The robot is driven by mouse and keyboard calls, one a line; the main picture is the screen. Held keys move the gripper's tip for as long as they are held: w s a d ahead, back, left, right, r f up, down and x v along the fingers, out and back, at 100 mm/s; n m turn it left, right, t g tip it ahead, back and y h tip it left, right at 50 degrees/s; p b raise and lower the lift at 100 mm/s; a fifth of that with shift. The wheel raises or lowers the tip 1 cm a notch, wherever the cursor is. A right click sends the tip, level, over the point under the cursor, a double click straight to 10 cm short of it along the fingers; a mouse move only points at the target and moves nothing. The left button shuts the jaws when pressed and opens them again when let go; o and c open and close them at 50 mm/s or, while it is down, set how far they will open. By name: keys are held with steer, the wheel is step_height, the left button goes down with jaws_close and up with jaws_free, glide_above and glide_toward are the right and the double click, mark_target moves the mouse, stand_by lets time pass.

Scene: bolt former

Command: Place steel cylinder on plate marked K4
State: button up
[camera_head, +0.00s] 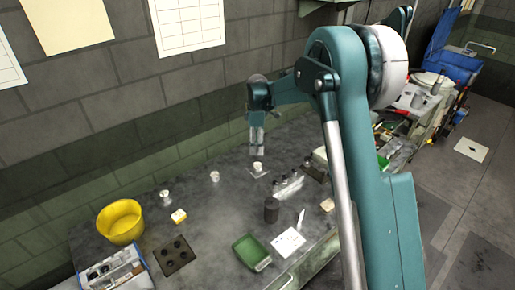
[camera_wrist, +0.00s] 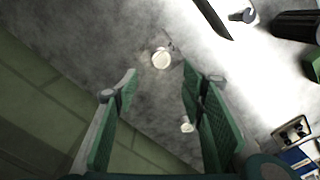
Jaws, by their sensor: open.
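A small pale metallic cylinder (camera_head: 257,166) stands on a light square plate (camera_head: 262,174) near the back of the bench. My gripper (camera_head: 256,151) points down just above it in the head view. In the wrist view my gripper (camera_wrist: 160,76) is open and empty. A round pale top (camera_wrist: 161,59), apparently the same cylinder, lies just beyond the gap between the fingertips. Similar small pieces stand at the middle (camera_head: 215,176) and left (camera_head: 165,196) of the bench. I cannot read any plate marking, so I cannot tell which is K4.
A dark cylinder (camera_head: 271,210) stands right of centre, with a green tray (camera_head: 250,252) in front. A yellow bowl (camera_head: 120,221) and a dark plate with holes (camera_head: 174,255) are at left.

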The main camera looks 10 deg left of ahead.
steer(key=shift+d+r, duration=0.1)
steer(key=shift+r, duration=0.05)
stand_by(0.7)
steer(key=s+d+r+m+t, duration=0.3)
steer(key=s+d+r+m, duration=0.6)
steer(key=s+d+r, duration=1.15)
steer(key=s+d+m+t, duration=0.1)
steer(key=s+d+m, duration=0.2)
steer(key=s, duration=0.7)
steer(key=s+d+f+m+t, duration=0.1)
steer(key=s+d+m, duration=0.2)
steer(key=s, duration=0.6)
steer(key=s+d+f+m+t, duration=0.1)
steer(key=s+d, duration=0.4)
steer(key=s, duration=0.5)
steer(key=shift+s+m+t, duration=0.35)
steer(key=shift+m+t, duration=0.25)
steer(key=shift+m, duration=0.4)
